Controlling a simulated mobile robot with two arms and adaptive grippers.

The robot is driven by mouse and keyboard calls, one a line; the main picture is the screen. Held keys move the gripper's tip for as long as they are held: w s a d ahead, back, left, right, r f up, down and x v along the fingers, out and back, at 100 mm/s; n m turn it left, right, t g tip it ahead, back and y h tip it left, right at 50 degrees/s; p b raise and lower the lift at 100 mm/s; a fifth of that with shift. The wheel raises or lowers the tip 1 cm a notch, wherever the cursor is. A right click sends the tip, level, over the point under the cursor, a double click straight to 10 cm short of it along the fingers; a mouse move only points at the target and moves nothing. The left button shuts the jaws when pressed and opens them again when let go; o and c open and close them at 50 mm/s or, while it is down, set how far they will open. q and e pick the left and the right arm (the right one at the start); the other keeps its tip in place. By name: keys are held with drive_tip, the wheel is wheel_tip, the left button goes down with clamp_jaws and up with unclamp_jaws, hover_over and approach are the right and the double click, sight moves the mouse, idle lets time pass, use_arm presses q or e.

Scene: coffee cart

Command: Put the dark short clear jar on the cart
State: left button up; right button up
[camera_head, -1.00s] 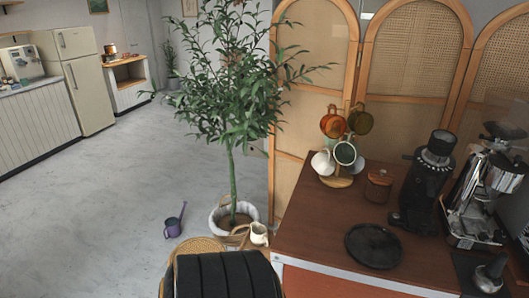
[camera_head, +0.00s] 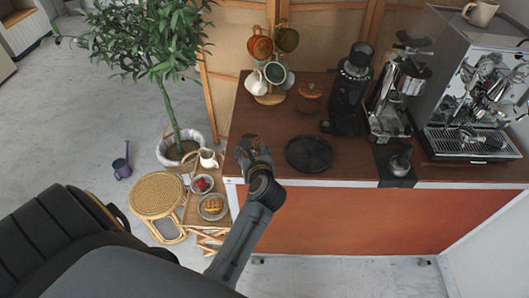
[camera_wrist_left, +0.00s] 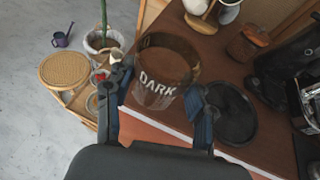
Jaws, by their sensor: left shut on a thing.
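The dark short clear jar (camera_wrist_left: 162,66) has a brown rim and the white word DARK on its side. My left gripper (camera_wrist_left: 161,88) is shut on it, with one finger on each side. In the head view the jar (camera_head: 246,142) is partly hidden by my left gripper (camera_head: 257,165), at the front left corner of the cart (camera_head: 290,116). The jar looks upright in the wrist view. I cannot tell whether its base touches the cart top. My right gripper is not in view.
A round black tray (camera_head: 309,153) lies just right of the jar. Behind stand a mug rack (camera_head: 269,98), a lidded brown jar (camera_head: 310,97) and a black grinder (camera_head: 349,95). A small side table with a waffle plate (camera_head: 212,207) stands left of the cart.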

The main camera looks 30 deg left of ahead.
use_arm(q)
drive_tip(key=w+f+b, duration=0.2)
drive_tip(key=w, duration=0.1)
drive_tip(key=w+a+f+b, duration=0.1)
drive_tip(key=w+f+b, duration=0.2)
drive_tip(key=w+a+f+b, duration=0.1)
drive_tip(key=w+f+b, duration=0.1)
drive_tip(key=w+b, duration=0.1)
drive_tip(key=shift+w+f, duration=0.15)
drive_tip(key=shift+f, duration=0.05)
drive_tip(key=shift+w+f+b, duration=0.35)
drive_tip(key=shift+w+b, duration=0.15)
drive_tip(key=shift+b, duration=0.05)
drive_tip(key=shift+w+a+f+b, duration=0.1)
drive_tip(key=shift+w+f+b, duration=0.05)
drive_tip(key=shift+f+b, duration=0.15)
wheel_tip(320, 180, down, 3)
drive_tip(key=b, duration=0.3)
drive_tip(key=shift+w+f, duration=0.15)
